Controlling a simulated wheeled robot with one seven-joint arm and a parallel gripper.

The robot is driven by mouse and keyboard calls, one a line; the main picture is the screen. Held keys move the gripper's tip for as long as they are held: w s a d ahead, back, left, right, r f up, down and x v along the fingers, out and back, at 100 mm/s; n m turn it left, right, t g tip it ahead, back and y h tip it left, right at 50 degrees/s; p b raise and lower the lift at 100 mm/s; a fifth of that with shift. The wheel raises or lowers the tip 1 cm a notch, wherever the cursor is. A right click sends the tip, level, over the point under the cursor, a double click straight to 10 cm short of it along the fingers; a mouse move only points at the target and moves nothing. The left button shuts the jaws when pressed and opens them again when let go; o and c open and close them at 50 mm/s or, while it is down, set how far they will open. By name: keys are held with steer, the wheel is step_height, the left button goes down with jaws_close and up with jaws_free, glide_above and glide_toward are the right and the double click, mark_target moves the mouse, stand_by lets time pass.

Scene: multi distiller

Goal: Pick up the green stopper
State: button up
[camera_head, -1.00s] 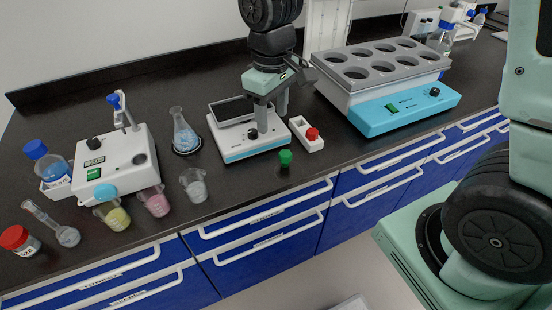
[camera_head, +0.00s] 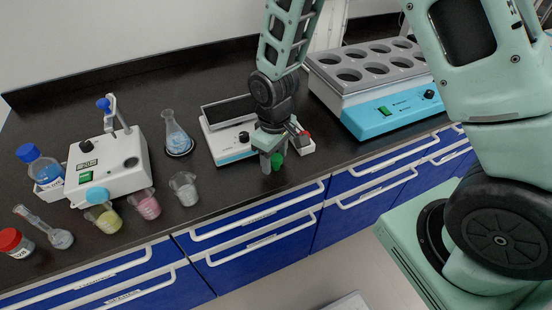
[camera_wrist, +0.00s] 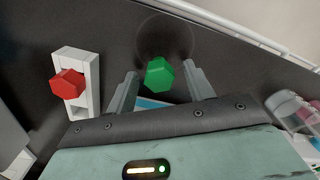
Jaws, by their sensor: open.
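In the wrist view, my gripper (camera_wrist: 160,82) has a finger on each side of the stopper with visible gaps. I cannot tell how far the fingertips are above the bench.
A white holder (camera_wrist: 92,76) with a red stopper (camera_wrist: 67,84) is close beside my gripper. A white-and-blue device (camera_head: 228,140) stands behind it. A large block heater (camera_head: 385,120) is to the right. Beakers (camera_head: 184,189) and a flask (camera_head: 175,135) stand to the left.

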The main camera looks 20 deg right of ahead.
steer(key=shift+f, duration=0.4)
steer(key=c, duration=1)
steer(key=shift+r, duration=0.1)
